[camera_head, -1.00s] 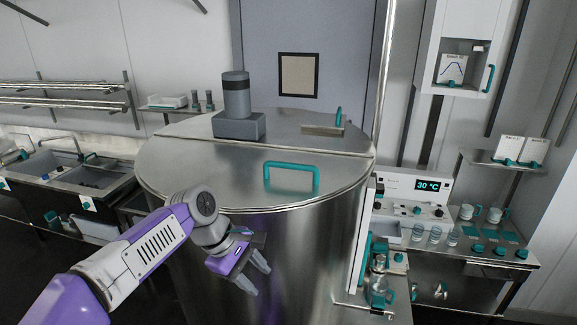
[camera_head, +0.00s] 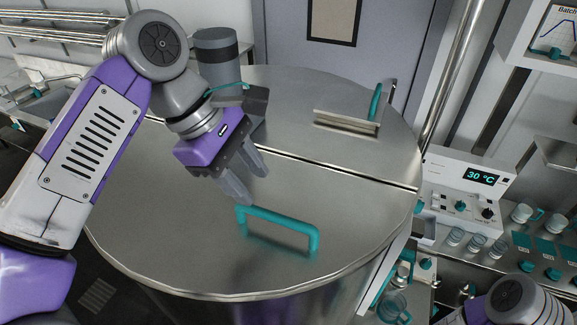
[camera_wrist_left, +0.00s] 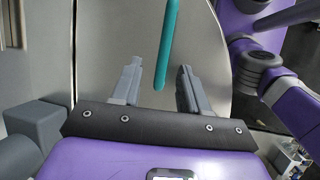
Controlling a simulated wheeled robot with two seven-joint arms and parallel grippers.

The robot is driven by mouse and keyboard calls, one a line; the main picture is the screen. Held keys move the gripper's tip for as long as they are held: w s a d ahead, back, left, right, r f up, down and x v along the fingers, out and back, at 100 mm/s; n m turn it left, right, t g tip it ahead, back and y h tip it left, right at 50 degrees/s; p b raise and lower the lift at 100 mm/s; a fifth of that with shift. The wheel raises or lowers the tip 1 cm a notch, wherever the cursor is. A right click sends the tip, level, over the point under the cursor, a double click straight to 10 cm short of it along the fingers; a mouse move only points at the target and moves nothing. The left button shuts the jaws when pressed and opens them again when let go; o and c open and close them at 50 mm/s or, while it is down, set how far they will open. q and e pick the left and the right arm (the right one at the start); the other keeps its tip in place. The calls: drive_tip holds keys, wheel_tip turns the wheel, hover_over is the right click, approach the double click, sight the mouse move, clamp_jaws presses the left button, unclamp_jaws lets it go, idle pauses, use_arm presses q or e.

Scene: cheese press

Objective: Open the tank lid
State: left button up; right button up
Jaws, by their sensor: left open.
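The tank lid (camera_head: 170,235) is a round steel cover in two halves, with a seam across the middle. Its near half lies flat and closed and carries a teal bar handle (camera_head: 285,222). My left gripper (camera_head: 252,180) is open and empty above the lid, just behind the left end of the handle. In the left wrist view the teal handle (camera_wrist_left: 170,40) lies ahead, between the lines of the two open fingers (camera_wrist_left: 160,85); whether they touch it I cannot tell. Part of my right arm shows at the lower right of the head view, with its gripper out of frame.
A grey motor housing (camera_head: 217,58) stands on the far half of the lid, partly behind my left arm. A small hatch (camera_head: 346,121) with a teal handle is at the far right. A 30 °C control panel (camera_head: 465,185) and glassware stand right of the tank.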

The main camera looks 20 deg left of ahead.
sight(273, 214)
use_arm(q)
drive_tip(key=shift+s+x, duration=0.25)
drive_tip(key=shift+x, duration=1.55)
drive_tip(key=shift+s+x, duration=0.2)
drive_tip(key=shift+x, duration=1.55)
drive_tip(key=shift+d, duration=0.1)
clamp_jaws()
